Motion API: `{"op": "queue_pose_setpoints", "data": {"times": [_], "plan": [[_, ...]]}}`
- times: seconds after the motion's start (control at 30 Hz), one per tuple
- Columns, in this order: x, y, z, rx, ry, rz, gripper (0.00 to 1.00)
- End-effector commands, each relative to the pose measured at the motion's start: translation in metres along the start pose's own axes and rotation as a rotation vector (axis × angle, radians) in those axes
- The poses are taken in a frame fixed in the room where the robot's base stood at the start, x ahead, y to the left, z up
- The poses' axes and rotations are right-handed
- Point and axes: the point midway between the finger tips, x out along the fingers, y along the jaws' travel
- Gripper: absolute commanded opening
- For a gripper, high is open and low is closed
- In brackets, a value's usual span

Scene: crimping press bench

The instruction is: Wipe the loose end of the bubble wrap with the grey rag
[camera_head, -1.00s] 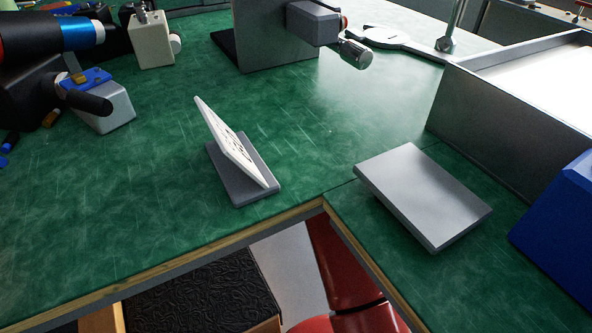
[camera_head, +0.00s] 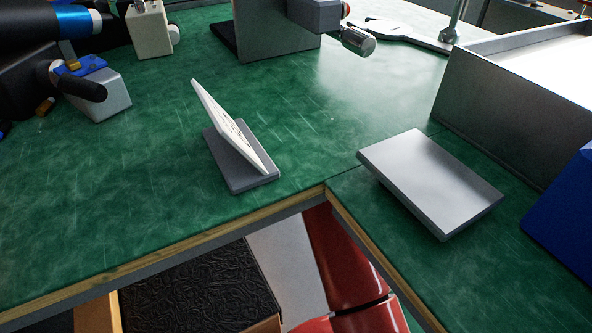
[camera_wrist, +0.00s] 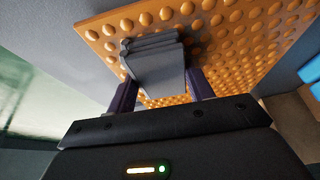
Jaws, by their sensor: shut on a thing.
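In the wrist view my gripper (camera_wrist: 160,84) is shut on a grey, folded, layered piece that I take for the grey rag (camera_wrist: 154,58). The rag sits between the two dark fingers and sticks out past their tips. An orange sheet covered in round bumps, which looks like the bubble wrap (camera_wrist: 232,52), lies just beyond the rag and fills much of the upper view. The rag overlaps the sheet in the picture; I cannot tell whether they touch. Neither the gripper, the rag nor the sheet can be made out in the head view.
The green bench top (camera_head: 300,130) has a card on a grey stand (camera_head: 240,165), a silver plate (camera_head: 430,180), a metal-walled tray (camera_head: 500,110) and a blue box (camera_head: 565,215). A grey block (camera_head: 100,95) stands at left. The bench has an inner corner at the front.

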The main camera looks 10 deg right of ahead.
Motion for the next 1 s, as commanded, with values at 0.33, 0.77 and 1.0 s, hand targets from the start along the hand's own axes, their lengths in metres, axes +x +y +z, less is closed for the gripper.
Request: {"op": "queue_pose_setpoints", "data": {"times": [0.33,0.77,1.0], "plan": [[-0.005,-0.001,0.018,0.005,-0.005,-0.003,0.34],[0.000,-0.001,0.003,-0.001,-0.004,-0.001,0.34],[-0.005,-0.001,0.010,0.004,-0.004,-0.002,0.34]]}}
